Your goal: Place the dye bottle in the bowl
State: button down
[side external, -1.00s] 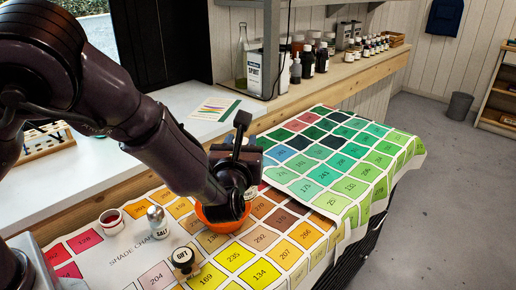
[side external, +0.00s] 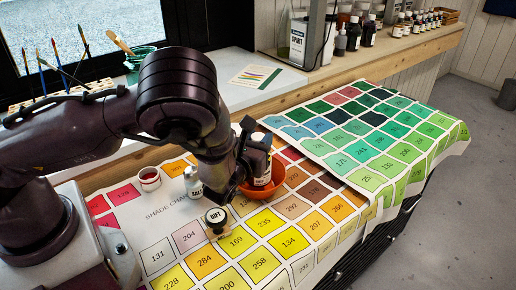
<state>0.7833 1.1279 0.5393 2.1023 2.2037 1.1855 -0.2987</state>
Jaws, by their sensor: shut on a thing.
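The dye bottle (side external: 261,158), with a pale label bearing dark print, is upright in my gripper (side external: 248,172). My gripper is shut on it. The orange bowl (side external: 271,186) sits on the shade chart below and around the bottle's lower part in the picture. The bottle's base is hidden by the gripper and the bowl, so I cannot tell whether it touches the bowl. The gripper covers the bowl's left side.
A salt shaker (side external: 193,182), a small red-topped pot (side external: 149,179) and a black-topped jar (side external: 216,218) stand left of the bowl on the shade chart (side external: 160,215). A green chart (side external: 372,135) lies right. Bottles and a spirit can (side external: 305,42) line the back shelf.

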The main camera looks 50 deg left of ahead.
jog(key=shift+f, duration=1.15)
jog(key=c, duration=0.8)
grip_release()
jog(key=shift+o, duration=0.2)
